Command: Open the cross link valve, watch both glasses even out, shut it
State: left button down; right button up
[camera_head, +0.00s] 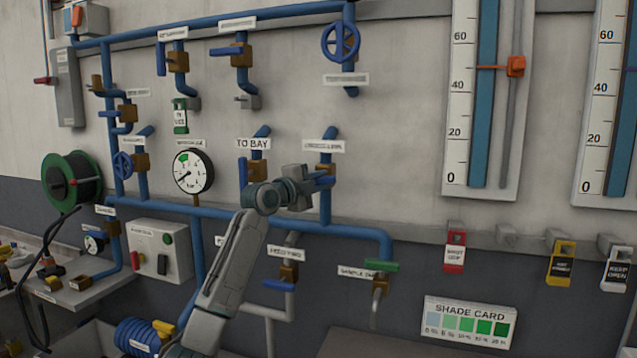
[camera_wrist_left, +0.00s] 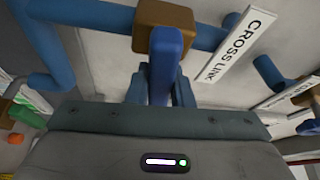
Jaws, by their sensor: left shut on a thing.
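The cross link valve is a brown block on a blue pipe at the middle of the head view (camera_head: 326,170). In the wrist view its block (camera_wrist_left: 165,24) sits beside the white CROSS LINK label (camera_wrist_left: 236,46). My left gripper (camera_head: 322,182) is at the valve, shut on its blue lever (camera_wrist_left: 165,62). The lever lies between the two blue fingers and stands across the pipe line in the wrist view. Two tall scaled glasses hang at the right: one with a blue column (camera_head: 484,95) and one cut by the picture edge (camera_head: 622,125). I cannot see the top of the nearer column.
An orange pointer (camera_head: 515,66) is on the nearer glass. A TO BAY valve (camera_head: 255,172) stands close left of my gripper, and a green-handled valve (camera_head: 380,267) is below right. A round gauge (camera_head: 193,170) is at left. Several hanging tags, including a red one (camera_head: 454,254), line the right wall.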

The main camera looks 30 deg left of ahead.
pick_arm(q)
jog(key=shift+f+m+g, duration=0.1)
jog(key=shift+m+g, duration=0.2)
jog(key=shift+m, duration=0.5)
jog(key=c, duration=1.3)
grip_release()
jog(key=shift+s+a+f+b, duration=0.15)
jog(key=shift+s+b, duration=0.15)
jog(key=shift+s, duration=0.25)
jog(key=s+b, duration=0.1)
jog(key=s, duration=0.2)
jog(key=s+a+b, duration=0.1)
jog(key=s+b, duration=0.1)
jog(key=s, duration=0.1)
jog(key=s+b, duration=0.1)
jog(key=s, duration=0.2)
jog(key=shift+s+a, duration=0.2)
jog(key=shift+s, duration=0.05)
